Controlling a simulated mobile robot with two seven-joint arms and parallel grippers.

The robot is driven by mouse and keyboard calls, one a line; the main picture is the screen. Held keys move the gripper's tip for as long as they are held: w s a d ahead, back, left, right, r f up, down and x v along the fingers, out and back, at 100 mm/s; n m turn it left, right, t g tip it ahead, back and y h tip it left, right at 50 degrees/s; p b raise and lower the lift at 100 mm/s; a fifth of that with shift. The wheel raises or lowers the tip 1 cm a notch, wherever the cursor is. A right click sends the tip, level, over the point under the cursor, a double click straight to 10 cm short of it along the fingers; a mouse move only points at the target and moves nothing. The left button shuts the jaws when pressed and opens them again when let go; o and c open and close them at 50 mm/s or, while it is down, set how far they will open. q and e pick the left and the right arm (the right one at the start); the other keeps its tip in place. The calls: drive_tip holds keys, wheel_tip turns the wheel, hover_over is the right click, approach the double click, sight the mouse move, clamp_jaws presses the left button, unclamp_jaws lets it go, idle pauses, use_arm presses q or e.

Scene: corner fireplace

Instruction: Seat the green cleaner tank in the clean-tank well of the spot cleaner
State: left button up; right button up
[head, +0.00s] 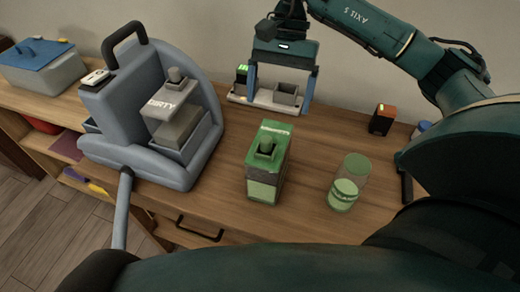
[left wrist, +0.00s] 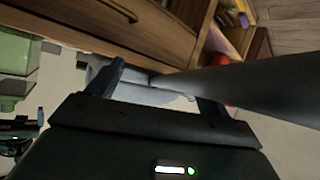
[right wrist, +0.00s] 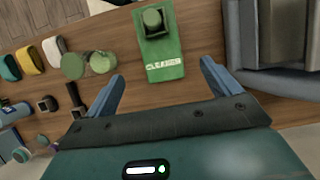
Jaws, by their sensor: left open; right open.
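The green cleaner tank (head: 281,172) stands upright on the counter, with a dark green cap on top. In the right wrist view its labelled top (right wrist: 167,69) is beyond and between my fingertips, not touched. The grey-blue spot cleaner (head: 122,95) stands to its left, holding a tank marked DIRTY (head: 180,128). I cannot clearly make out the clean-tank well. My right gripper (head: 280,103) is open and empty, above and behind the green tank. My left gripper (left wrist: 160,90) is open, low by the drawer front; it is not identifiable in the head view.
A clear cup with green liquid (head: 344,194) stands right of the tank. A white caddy (head: 262,99) is behind my right gripper. A small black and orange box (head: 381,120) is at the back right. A blue-lidded bin (head: 42,65) is far left.

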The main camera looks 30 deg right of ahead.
sight(274, 140)
drive_tip(key=x, duration=0.6)
drive_tip(key=shift+s, duration=0.4)
drive_tip(key=x, duration=0.2)
drive_tip(key=p+x, duration=0.1)
drive_tip(key=x, duration=0.3)
drive_tip(key=shift+w+a+f+p, duration=0.1)
drive_tip(key=shift+w+f+p, duration=0.1)
drive_tip(key=shift+w+p, duration=0.1)
drive_tip(key=shift+r, duration=0.1)
drive_tip(key=c, duration=1.4)
drive_tip(key=shift+c, duration=0.2)
